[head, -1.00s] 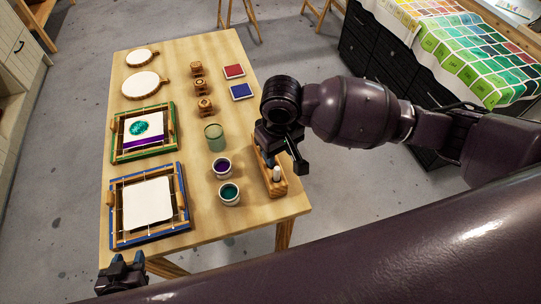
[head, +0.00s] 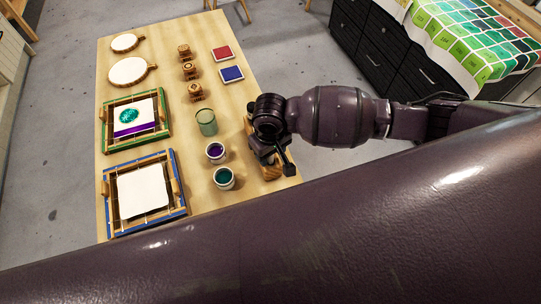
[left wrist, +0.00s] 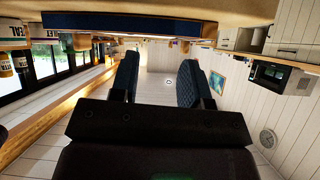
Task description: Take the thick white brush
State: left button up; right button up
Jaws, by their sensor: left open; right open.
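A wooden brush holder (head: 271,172) stands at the right edge of the table, mostly hidden under my right gripper. I cannot make out the thick white brush; the gripper and arm cover that spot. My right gripper (head: 281,163) is open, right over the holder, and I cannot tell whether anything lies between its fingers. My left gripper is out of the head view. In the left wrist view my left gripper (left wrist: 158,82) is open, with nothing between its fingers.
On the wooden table (head: 190,235), a purple pot (head: 215,152), a teal pot (head: 224,178) and a green glass jar (head: 206,122) stand left of the holder. A blue-edged frame (head: 180,190) and a green-edged frame (head: 105,128) lie further left. My large dark arm link crosses the foreground.

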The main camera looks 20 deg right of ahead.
jog(key=shift+f, duration=0.5)
jog(key=c, duration=0.8)
jog(key=shift+c, duration=0.2)
notch_tip(320, 180, up, 20)
